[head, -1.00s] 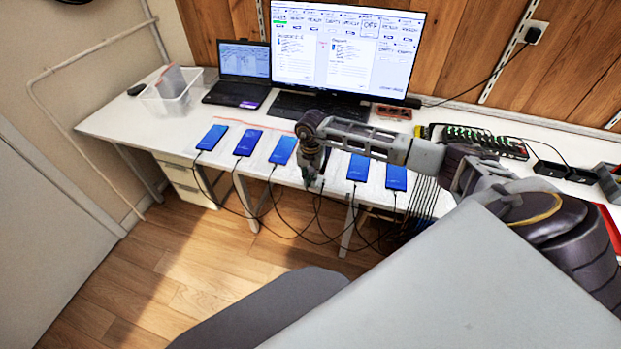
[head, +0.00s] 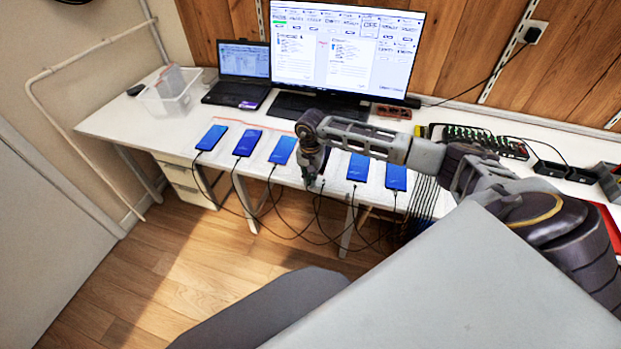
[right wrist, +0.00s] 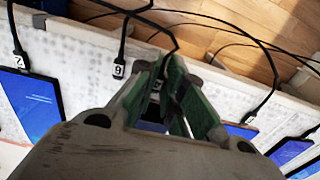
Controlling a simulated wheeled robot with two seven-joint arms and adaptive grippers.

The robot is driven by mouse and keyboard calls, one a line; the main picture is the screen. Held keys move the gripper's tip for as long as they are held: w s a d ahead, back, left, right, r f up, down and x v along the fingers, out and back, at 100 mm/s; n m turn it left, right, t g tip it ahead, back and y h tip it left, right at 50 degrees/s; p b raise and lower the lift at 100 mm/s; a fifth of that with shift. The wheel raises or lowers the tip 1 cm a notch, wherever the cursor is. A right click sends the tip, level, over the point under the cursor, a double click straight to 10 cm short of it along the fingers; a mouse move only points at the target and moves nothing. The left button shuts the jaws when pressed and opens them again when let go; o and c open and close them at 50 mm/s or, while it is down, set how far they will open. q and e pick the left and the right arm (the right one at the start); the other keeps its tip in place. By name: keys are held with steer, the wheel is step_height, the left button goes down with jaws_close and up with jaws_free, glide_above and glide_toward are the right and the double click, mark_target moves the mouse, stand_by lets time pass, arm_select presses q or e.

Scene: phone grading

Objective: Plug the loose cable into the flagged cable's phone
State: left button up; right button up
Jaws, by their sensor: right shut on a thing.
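My right gripper (head: 315,184) is over the front edge of the table, in the row of blue-screened phones. In the right wrist view its green-padded fingers (right wrist: 174,98) are shut on a black cable (right wrist: 166,38); the plug is mostly hidden between them. A blue patch shows below the fingers, but the phone there is largely covered by the gripper. Beside it is a cable with a white label reading 9 (right wrist: 119,70). Another labelled cable (right wrist: 18,60) runs to a phone (right wrist: 32,105). My left gripper is out of view.
Other phones (head: 212,138), (head: 358,167) and (head: 396,178) lie along the front edge with cables hanging down. A monitor (head: 345,50), laptop (head: 240,75), clear bin (head: 172,95) and lit hub (head: 480,140) stand behind. The monitor's text is too small to read.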

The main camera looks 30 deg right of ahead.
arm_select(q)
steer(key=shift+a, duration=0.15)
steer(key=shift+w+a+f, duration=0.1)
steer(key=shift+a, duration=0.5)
arm_select(e)
steer(key=shift+w+d, duration=0.1)
arm_select(q)
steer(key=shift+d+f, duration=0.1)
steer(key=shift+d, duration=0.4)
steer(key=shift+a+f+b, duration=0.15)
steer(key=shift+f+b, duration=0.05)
steer(key=shift+b, duration=0.25)
arm_select(e)
steer(key=shift+w+d, duration=0.1)
steer(key=shift+d, duration=0.05)
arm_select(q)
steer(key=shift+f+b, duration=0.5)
arm_select(e)
steer(key=shift+w+d, duration=0.1)
stand_by(2.4)
